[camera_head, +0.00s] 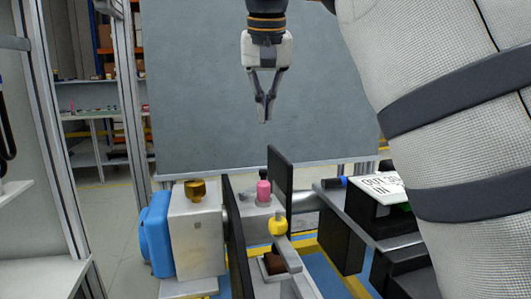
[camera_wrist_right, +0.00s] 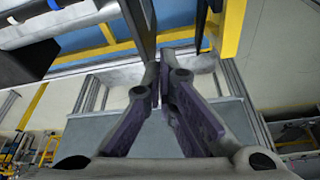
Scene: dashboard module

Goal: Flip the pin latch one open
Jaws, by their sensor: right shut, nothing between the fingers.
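My right gripper (camera_head: 263,118) points down, shut and empty, in front of the grey panel and above the dashboard module. Its fingers meet near the centre of the right wrist view (camera_wrist_right: 163,68). Below it a pink knob (camera_head: 264,190) stands on a light grey block, between two dark upright plates. A yellow knob (camera_head: 278,226) with a grey lever (camera_head: 288,254) sits nearer to me. A brass knob (camera_head: 195,190) tops the grey box at the left. The gripper is apart from all of these. I cannot tell which part is pin latch one. My left gripper is not in view.
The dark plates (camera_head: 235,245) (camera_head: 280,172) rise beside the knobs. A blue part (camera_head: 156,235) is on the left. A white sign (camera_head: 384,187) and dark boxes stand at the right. My padded white arm covers the right side. Space around the gripper is clear.

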